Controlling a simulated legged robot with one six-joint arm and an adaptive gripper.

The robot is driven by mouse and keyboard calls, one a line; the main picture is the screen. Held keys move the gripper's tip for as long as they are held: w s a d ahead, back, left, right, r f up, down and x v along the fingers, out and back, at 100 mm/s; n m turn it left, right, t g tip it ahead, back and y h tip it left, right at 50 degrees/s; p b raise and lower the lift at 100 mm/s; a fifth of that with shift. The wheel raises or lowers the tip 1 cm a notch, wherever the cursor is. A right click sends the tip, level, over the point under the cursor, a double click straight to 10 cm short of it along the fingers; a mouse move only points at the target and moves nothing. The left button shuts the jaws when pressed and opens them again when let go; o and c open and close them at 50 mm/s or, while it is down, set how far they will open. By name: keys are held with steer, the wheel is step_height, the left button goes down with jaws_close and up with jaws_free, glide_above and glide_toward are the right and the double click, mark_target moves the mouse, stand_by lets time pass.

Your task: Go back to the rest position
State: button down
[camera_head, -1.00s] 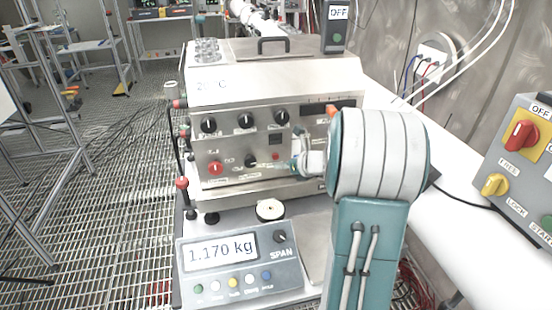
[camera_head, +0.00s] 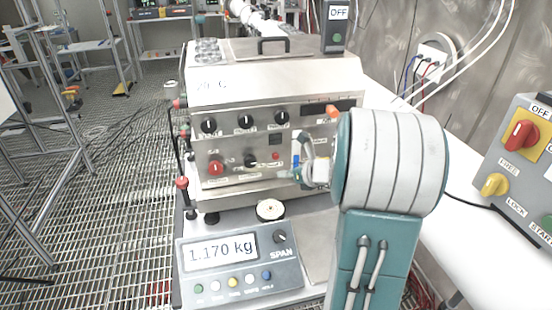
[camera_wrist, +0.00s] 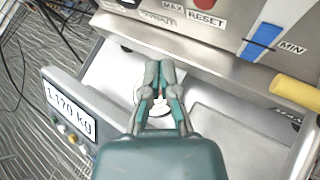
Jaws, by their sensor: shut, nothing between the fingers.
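My gripper (camera_wrist: 159,82) is shut and empty in the wrist view. Its fingertips are over the steel bench top near the round white scale pan, part of which shows beneath the fingers. In the head view my gripper (camera_head: 298,172) is small and partly hidden by my arm, in front of the lower panel of the steel machine (camera_head: 262,85). My arm stands bent at the right of the machine.
The scale display (camera_head: 222,250) reads 1.170 kg. A grey switch box (camera_head: 520,150) with red and yellow knobs stands at the right. The grated floor (camera_head: 90,200) at the left is open beside metal frames.

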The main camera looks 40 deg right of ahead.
steer(key=s+a+r+n+g+y, duration=0.1)
steer(key=s+a+r+n+g, duration=0.15)
steer(key=a+n, duration=0.4)
steer(key=s+a+r+n+g, duration=0.1)
steer(key=s+a+r+n, duration=0.15)
steer(key=a+n, duration=0.45)
steer(key=s+a+r+n+g+y, duration=0.1)
steer(key=s+a+n+g, duration=0.15)
steer(key=a+n, duration=0.4)
steer(key=s+a+r+n+h, duration=0.1)
steer(key=s+a+n+h, duration=0.1)
steer(key=s+n, duration=0.5)
steer(key=s+a+r+n+h, duration=0.1)
steer(key=s+a+n+h, duration=0.2)
steer(key=s+n, duration=0.4)
steer(key=shift+a+n, duration=0.7)
steer(key=shift+n, duration=0.1)
